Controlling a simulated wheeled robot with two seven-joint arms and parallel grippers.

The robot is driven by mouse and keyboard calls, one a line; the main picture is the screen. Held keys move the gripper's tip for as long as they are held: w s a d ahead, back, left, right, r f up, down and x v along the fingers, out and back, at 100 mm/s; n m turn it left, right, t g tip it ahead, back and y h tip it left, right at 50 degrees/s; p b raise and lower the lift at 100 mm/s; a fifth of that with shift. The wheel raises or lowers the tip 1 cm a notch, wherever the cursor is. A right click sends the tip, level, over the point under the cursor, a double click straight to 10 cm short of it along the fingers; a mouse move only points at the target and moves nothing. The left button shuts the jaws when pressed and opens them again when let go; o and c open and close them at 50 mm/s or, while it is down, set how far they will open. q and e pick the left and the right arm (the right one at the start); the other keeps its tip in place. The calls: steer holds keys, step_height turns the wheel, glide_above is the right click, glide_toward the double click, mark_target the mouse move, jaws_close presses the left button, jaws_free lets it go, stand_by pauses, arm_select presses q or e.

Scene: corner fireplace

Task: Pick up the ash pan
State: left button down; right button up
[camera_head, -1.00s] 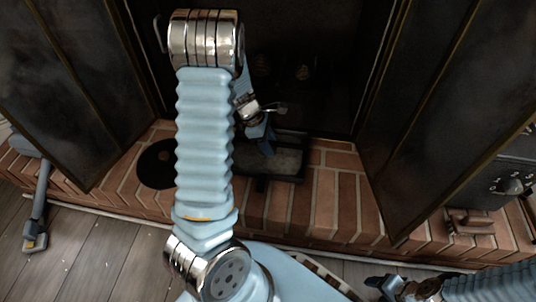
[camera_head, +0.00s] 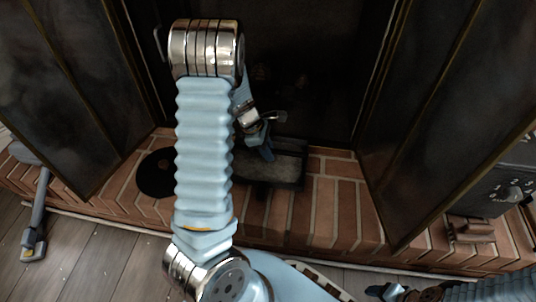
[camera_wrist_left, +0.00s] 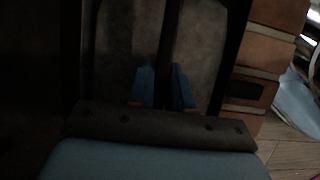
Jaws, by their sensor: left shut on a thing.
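The ash pan (camera_head: 288,170) is a dark rectangular tray with a grey inside. It is at the front of the fireplace opening, over the brick hearth. My left gripper (camera_head: 267,154) reaches down over it and is shut on its dark bar. In the left wrist view the blue fingers (camera_wrist_left: 164,88) stand on either side of this bar, with the pan's grey inside (camera_wrist_left: 202,45) around them. My left arm hides the pan's left side in the head view. I cannot tell if the pan is clear of the hearth. My right gripper (camera_head: 388,291) is at the bottom edge, small and dark.
Dark fireplace doors stand open at left (camera_head: 70,100) and right (camera_head: 440,130) of the opening. A black disc (camera_head: 155,174) lies on the brick hearth (camera_head: 335,205). A dark box with a numbered dial (camera_head: 505,190) is at the right. Bare wood floor (camera_head: 95,250) lies in front.

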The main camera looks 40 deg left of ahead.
arm_select(q)
step_height(320, 180, up, 4)
steer(key=shift+s+d+r+p, duration=0.1)
steer(key=shift+r+p, duration=0.15)
steer(key=shift+p, duration=0.8)
step_height(320, 180, up, 6)
steer(key=p, duration=0.3)
glide_above(265, 174)
steer(key=s+d+r+p, duration=0.2)
steer(key=s+d+p, duration=0.1)
steer(key=s, duration=0.5)
steer(key=shift+s+d+r+p, duration=0.25)
steer(key=shift+r+p, duration=0.1)
steer(key=shift+p, duration=0.25)
